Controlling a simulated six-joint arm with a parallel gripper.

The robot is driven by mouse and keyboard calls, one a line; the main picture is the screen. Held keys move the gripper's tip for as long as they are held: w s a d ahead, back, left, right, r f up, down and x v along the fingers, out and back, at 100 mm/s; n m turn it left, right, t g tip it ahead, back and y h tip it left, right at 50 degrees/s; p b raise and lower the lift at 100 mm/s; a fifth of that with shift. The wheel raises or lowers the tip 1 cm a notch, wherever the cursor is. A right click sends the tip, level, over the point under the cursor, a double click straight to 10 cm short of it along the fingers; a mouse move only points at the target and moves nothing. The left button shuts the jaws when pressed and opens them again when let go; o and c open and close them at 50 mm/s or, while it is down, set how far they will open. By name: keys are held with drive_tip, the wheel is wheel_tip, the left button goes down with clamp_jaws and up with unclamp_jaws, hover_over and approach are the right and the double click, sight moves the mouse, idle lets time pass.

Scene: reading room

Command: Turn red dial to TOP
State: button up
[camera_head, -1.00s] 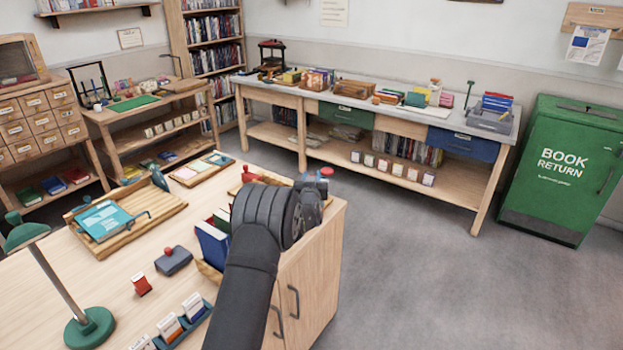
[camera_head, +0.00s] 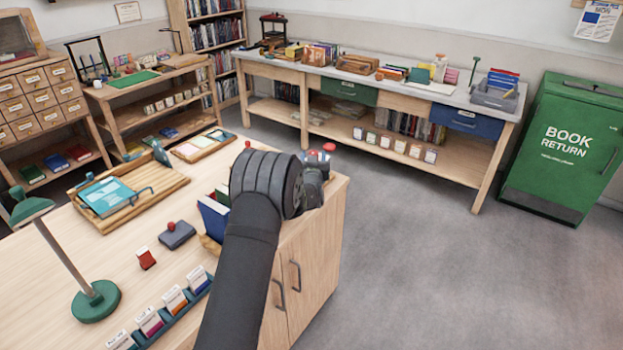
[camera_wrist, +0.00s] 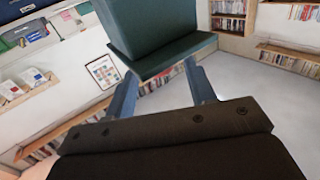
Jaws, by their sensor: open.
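A small red round piece (camera_head: 329,147) shows just beyond the end of my arm at the desk's far right corner; I cannot tell whether it is the red dial, and no TOP mark is readable. My gripper (camera_wrist: 160,70) has its two fingers apart in the wrist view. A dark green block with a flat base (camera_wrist: 155,35) stands just beyond and between the fingertips; contact is unclear. In the head view my wrist hides the fingers and part of the desk corner.
Open floor (camera_head: 420,260) lies to the right, before a green book return bin (camera_head: 565,145).

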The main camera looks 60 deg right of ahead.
drive_tip(key=v, duration=1.4)
drive_tip(key=shift+s+a, duration=0.15)
drive_tip(key=shift+a, duration=0.15)
drive_tip(key=shift+o, duration=0.2)
drive_tip(key=s+d+m+t+y, duration=0.1)
drive_tip(key=s+m+t, duration=0.1)
drive_tip(key=m, duration=1.5)
drive_tip(key=s+d+m+t+y, duration=0.1)
drive_tip(key=s+m, duration=0.1)
drive_tip(key=m, duration=1.4)
drive_tip(key=x, duration=1.1)
drive_tip(key=f+x, duration=0.1)
drive_tip(key=x, duration=0.5)
drive_tip(key=shift+w+a, duration=0.2)
drive_tip(key=shift+a, duration=0.1)
